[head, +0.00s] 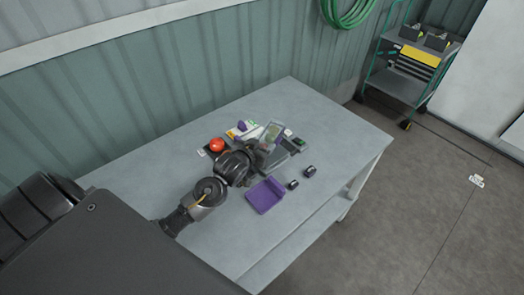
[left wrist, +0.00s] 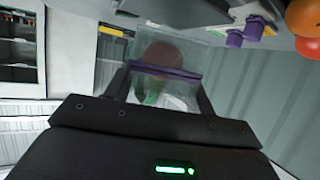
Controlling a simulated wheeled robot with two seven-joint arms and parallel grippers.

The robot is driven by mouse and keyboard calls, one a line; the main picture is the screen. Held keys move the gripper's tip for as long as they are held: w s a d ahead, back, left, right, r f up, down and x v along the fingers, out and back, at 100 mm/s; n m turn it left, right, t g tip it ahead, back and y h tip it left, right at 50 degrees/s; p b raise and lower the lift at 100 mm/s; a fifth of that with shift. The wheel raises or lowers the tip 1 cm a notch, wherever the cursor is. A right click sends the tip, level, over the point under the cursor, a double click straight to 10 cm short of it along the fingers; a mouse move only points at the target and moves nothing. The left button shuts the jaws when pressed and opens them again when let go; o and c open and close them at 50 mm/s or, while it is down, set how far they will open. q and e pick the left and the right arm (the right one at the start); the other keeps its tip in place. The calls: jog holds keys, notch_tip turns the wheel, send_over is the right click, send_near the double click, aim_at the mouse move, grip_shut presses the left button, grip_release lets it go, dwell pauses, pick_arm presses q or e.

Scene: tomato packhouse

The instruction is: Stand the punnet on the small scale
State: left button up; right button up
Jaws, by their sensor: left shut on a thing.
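My left gripper (head: 262,152) reaches over the table from the left and is shut on a clear punnet (head: 272,136). In the left wrist view the see-through punnet (left wrist: 165,52) sits between the two fingers, with a purple band across it and something reddish and green seen through it. A flat dark-grey device (head: 293,146), which looks like the small scale, lies beside and partly under the gripper in the head view. The gripper and punnet hide part of it, and I cannot tell whether the punnet touches it. My right gripper is not in view.
A purple tray (head: 265,196) and two small dark objects (head: 309,171) lie in front of the gripper. A red tomato (head: 217,145) is to its left, with small purple and yellow items (head: 240,128) behind. The table's right end (head: 350,135) is clear.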

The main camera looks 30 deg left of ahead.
pick_arm(q)
jog(key=shift+w+f, duration=0.15)
notch_tip(320, 180, down, 2)
jog(key=shift+w+f+p, duration=0.1)
jog(key=shift+f+p, duration=0.05)
jog(key=shift+p, duration=0.35)
jog(key=shift+f, duration=0.5)
jog(key=shift+f, duration=0.2)
jog(key=o, duration=1)
jog(key=shift+c, duration=0.2)
